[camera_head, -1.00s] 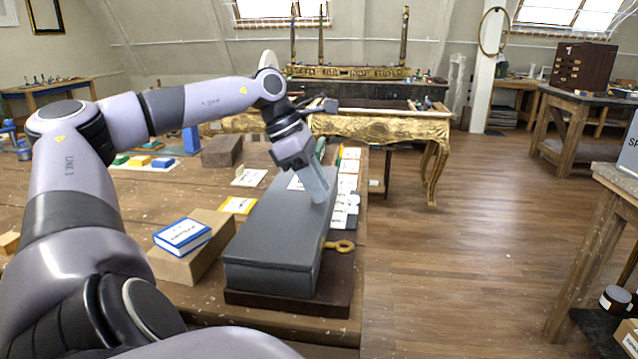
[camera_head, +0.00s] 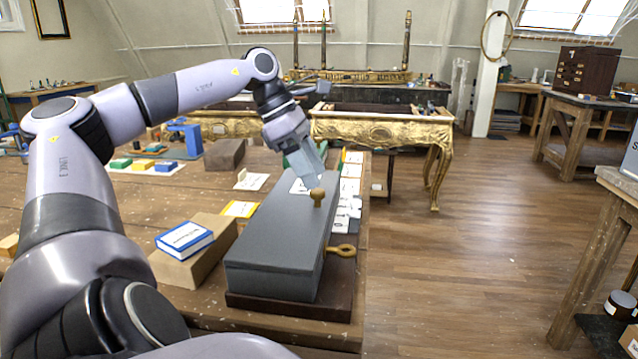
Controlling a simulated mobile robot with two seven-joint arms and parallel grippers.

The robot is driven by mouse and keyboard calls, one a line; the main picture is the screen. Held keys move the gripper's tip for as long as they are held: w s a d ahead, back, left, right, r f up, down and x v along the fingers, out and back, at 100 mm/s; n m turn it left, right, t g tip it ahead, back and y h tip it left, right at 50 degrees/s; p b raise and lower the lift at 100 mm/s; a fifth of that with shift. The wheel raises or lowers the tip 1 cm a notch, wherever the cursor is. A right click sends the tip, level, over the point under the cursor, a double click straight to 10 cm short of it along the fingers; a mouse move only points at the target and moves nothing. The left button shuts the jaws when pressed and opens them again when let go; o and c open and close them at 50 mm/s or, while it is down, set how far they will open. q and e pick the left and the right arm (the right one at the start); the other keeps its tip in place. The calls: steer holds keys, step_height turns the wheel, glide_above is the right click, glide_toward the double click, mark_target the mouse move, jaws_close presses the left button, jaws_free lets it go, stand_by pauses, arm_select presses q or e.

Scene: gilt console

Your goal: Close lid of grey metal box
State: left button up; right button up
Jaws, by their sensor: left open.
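The grey metal box (camera_head: 272,245) stands on a dark wooden base near the right edge of the workbench. Its top lies flat and looks closed, with no gap that I can see. A brass knob (camera_head: 318,196) stands up on the top near the far right edge. My left gripper (camera_head: 312,180) points down just behind the knob, over the far end of the box. It is open and holds nothing; whether it touches the box is hard to tell. My right gripper is not in view.
A blue-and-white box (camera_head: 185,238) lies on a cardboard box (camera_head: 190,262) left of the grey box. White cards (camera_head: 350,185) lie along the bench's right edge. A brown block (camera_head: 225,154) and a gilt console (camera_head: 385,130) are behind.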

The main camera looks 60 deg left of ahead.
arm_select(q)
steer(key=v, duration=0.2)
steer(key=shift+s+a+r, duration=0.1)
steer(key=shift+r, duration=0.25)
stand_by(0.4)
